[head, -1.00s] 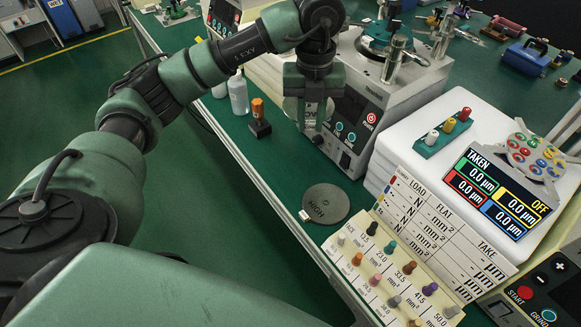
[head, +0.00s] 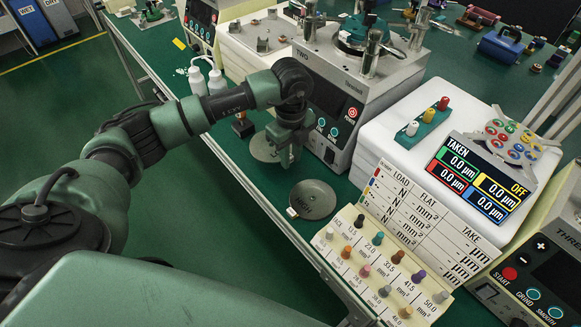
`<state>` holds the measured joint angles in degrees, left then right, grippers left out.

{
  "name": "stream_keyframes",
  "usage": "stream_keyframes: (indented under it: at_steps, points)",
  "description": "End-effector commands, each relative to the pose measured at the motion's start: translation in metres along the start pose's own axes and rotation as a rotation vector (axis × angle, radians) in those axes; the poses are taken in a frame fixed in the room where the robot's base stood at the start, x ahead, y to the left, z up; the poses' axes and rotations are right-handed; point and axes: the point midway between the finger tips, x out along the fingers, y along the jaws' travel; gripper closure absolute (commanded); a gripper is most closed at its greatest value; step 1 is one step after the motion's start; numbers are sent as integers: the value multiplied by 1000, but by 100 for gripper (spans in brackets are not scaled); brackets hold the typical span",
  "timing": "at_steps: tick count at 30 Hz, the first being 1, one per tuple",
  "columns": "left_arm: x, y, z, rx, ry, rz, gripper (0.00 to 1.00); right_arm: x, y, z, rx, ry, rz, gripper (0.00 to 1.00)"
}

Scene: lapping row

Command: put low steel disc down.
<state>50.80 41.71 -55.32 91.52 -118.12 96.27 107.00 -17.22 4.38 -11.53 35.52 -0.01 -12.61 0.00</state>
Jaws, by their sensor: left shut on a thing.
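The low steel disc (head: 264,148) is a flat round grey plate in the head view, left of centre. My left gripper (head: 287,156) is shut on it at its right side. The disc lies roughly level, close to the green bench top; I cannot tell whether it touches. The gripper covers part of it, and its lettering cannot be read. A second grey disc (head: 313,199), marked HIGH, lies flat on the bench nearer to me, apart from the held disc. My right gripper is not in view.
A lapping machine (head: 341,93) stands close behind and right of the gripper. A pegged board (head: 384,272) with coloured knobs is right of the HIGH disc. An orange-topped block (head: 243,126) and white bottles (head: 217,82) are behind the held disc. The bench's left edge is near.

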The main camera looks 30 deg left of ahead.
Motion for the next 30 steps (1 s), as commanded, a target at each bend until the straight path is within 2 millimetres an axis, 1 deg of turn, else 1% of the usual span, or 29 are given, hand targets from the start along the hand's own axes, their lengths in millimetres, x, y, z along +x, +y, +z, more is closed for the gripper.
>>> stream_keyframes:
  at_steps: [1, 3, 8, 15, 17, 23, 27, 28, 29, 30]
  points:
    - [7, 0, 0, 0, -1, 0, 100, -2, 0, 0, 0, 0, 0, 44]
    - [14, 0, 0, -1, 0, -1, 100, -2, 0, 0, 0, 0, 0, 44]
    - [24, -1, 0, 1, 0, -2, 100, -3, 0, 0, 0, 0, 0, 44]
    - [57, 0, 0, 0, 0, 0, 100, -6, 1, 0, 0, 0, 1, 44]
    - [61, -1, 0, 1, -1, -2, 100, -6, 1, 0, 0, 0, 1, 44]
    - [61, -1, 0, 1, -1, -3, 100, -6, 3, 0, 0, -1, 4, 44]
    - [65, -1, 0, 1, -1, -2, 100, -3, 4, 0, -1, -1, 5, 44]
    - [64, 0, 0, 1, 0, -2, 68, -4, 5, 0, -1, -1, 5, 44]
    - [64, 0, 0, 1, 0, -1, 60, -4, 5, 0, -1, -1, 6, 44]
    - [64, 0, 0, 1, 0, -1, 55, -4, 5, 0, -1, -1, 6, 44]
